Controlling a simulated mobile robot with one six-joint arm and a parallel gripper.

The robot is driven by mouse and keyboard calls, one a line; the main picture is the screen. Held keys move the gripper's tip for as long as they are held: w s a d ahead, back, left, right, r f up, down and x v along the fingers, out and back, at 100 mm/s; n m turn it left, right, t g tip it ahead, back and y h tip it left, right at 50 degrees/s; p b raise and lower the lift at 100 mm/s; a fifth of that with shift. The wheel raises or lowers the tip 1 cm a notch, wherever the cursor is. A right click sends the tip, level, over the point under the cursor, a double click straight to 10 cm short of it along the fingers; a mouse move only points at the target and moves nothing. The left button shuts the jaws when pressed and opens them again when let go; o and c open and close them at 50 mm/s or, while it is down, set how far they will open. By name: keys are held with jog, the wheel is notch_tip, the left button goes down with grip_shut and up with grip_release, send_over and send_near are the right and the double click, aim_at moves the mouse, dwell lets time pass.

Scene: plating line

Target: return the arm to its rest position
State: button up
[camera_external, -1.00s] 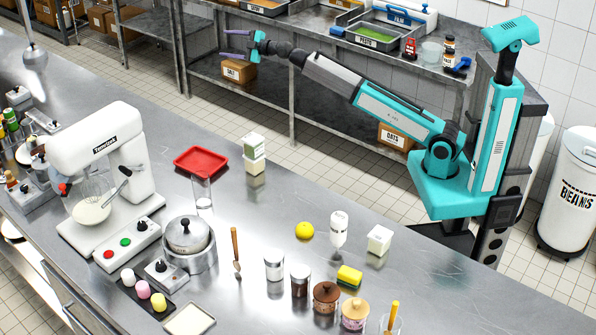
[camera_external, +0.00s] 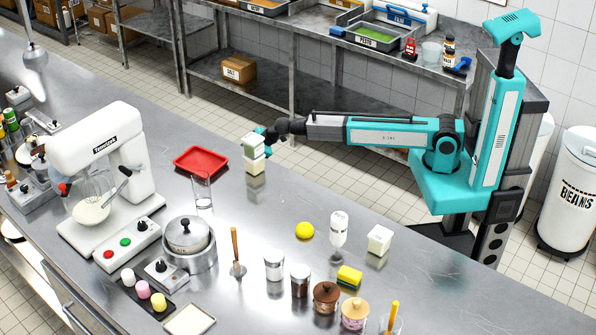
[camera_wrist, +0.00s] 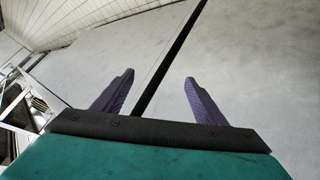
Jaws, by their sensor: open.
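My arm reaches left from its teal column in the external view, with its forearm roughly level. My gripper (camera_external: 262,135) is at the far edge of the steel counter, beside and partly behind a stack of green-and-white blocks (camera_external: 254,153). Its fingers are hidden there, and I cannot tell whether it touches the stack. In the wrist view, the two purple fingers of my gripper (camera_wrist: 158,88) stand wide apart. Nothing is between them except a dark line on the grey surface behind.
A red tray (camera_external: 201,160) and a clear glass (camera_external: 202,192) stand left of the stack. A lemon (camera_external: 304,231), a white bottle (camera_external: 338,230) and a white box (camera_external: 379,240) stand nearer my base. A steel rack (camera_external: 290,95) is behind. The mid-counter has free room.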

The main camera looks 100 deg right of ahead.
jog(key=s+a+f+m+g+y+p, duration=0.1)
jog(key=s+a+f+g, duration=0.2)
jog(key=s+a+f, duration=0.65)
jog(key=s+a+f+m+g+y+p, duration=0.1)
jog(key=s+a+f+g, duration=0.45)
jog(key=s+f, duration=0.7)
jog(key=s+a+f+g, duration=0.2)
jog(key=s+a+f, duration=0.1)
jog(key=s, duration=0.7)
jog(key=s+a+f+m+g+p, duration=0.1)
jog(key=s+a+f, duration=0.2)
jog(key=s, duration=0.7)
jog(key=s+a+f+g+p, duration=0.1)
jog(key=s+a+f+g, duration=0.1)
jog(key=s, duration=0.8)
jog(key=shift+s+a+f+m+g, duration=0.25)
jog(key=shift+a+f+m+g, duration=0.1)
jog(key=shift+a+f, duration=0.6)
